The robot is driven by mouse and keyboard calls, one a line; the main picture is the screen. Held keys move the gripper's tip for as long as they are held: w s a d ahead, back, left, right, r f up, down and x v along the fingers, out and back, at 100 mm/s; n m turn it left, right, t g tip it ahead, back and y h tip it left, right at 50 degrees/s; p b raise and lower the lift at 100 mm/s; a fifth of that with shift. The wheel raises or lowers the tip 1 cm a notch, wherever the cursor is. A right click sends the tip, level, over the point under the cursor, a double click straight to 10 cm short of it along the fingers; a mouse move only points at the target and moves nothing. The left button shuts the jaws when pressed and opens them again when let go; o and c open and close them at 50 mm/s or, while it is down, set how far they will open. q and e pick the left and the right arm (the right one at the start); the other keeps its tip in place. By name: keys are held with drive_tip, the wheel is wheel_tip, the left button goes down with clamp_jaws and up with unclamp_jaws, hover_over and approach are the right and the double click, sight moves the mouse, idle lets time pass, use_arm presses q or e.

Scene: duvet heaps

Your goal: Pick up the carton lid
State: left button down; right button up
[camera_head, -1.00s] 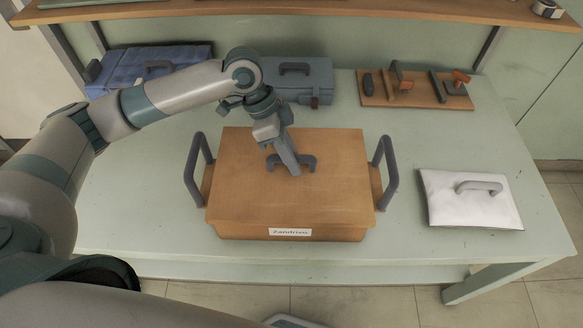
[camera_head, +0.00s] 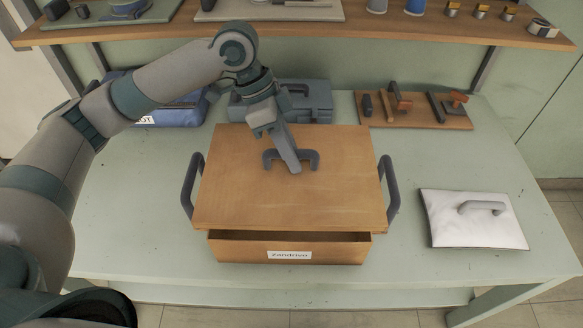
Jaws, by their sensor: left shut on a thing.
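The brown carton lid (camera_head: 235,195) is a flat board with a dark grey handle (camera_head: 312,158) in its middle. It is raised above the brown carton (camera_head: 232,250), and a dark gap shows between them at the front. My left gripper (camera_head: 293,165) is shut on the lid's handle from above and partly hides it. The carton has a white label (camera_head: 289,255) on its front and a grey side handle at each end. Most of its inside is hidden under the lid. My right gripper is not in view.
A white padded panel with a grey handle (camera_head: 458,225) lies on the table at the right. A board with several tools (camera_head: 420,122) lies at the back right. A grey case (camera_head: 318,100) and a blue case (camera_head: 185,112) stand behind. A wooden shelf (camera_head: 400,32) runs above the back.

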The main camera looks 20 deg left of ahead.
use_arm(q)
drive_tip(key=shift+r, duration=0.75)
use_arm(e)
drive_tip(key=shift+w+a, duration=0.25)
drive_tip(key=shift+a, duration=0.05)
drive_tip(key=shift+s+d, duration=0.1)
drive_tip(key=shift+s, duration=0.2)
